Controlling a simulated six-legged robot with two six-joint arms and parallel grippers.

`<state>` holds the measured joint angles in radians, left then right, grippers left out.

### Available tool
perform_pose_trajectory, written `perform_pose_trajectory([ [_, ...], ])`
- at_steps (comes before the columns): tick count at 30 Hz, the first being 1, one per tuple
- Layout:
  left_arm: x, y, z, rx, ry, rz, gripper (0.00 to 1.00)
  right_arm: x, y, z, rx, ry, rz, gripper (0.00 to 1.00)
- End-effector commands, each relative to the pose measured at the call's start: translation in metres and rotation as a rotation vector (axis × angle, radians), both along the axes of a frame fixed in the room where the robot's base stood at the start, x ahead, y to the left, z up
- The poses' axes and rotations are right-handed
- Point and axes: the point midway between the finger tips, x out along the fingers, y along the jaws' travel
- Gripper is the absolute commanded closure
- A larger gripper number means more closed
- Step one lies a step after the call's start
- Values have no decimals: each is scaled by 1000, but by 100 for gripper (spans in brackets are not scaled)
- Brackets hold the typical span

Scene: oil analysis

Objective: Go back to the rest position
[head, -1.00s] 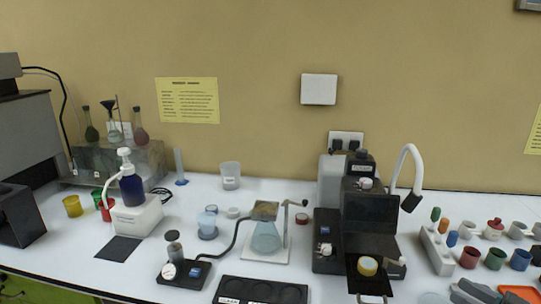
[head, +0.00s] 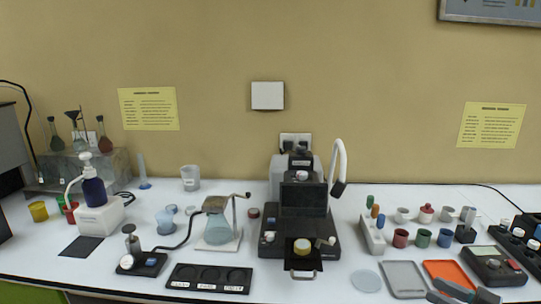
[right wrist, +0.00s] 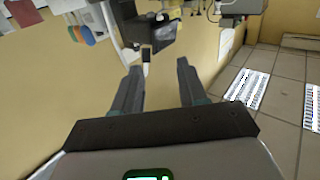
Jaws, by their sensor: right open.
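My right gripper (head: 462,290) shows at the bottom right of the head view as two grey fingers, in front of the grey tray and the orange tray. In the right wrist view my right gripper (right wrist: 157,82) has its two fingers apart, with nothing between them. The floor and part of the bench show beyond it, tilted. My left gripper is in neither view now.
A white bench (head: 340,275) runs along the wall. On it stand a black analyser (head: 300,240), a flask on a stand (head: 218,228), a pump bottle (head: 93,190), a grey tray (head: 403,278), an orange tray (head: 447,272) and a keypad device (head: 493,264).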

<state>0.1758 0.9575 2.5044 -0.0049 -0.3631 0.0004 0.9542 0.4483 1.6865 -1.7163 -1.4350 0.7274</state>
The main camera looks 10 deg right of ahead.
Motion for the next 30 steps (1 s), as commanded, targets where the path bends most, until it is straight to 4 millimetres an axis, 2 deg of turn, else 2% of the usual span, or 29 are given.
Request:
perform_pose_trajectory([
  [4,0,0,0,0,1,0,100,1,2,0,0,0,1,58],
  [10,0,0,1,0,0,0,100,34,60,-2,42,-12,133,58],
  [14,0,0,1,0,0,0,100,47,102,-13,106,4,208,58],
  [20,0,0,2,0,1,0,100,72,179,-38,287,79,247,58],
  [23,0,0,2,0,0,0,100,85,230,-67,386,183,206,58],
  [26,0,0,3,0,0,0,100,85,286,-120,448,373,107,58],
  [27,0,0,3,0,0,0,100,79,306,-146,448,467,56,58],
  [29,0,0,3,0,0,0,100,62,329,-185,426,616,-22,58],
  [30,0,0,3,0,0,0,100,45,341,-212,397,719,-71,58],
])
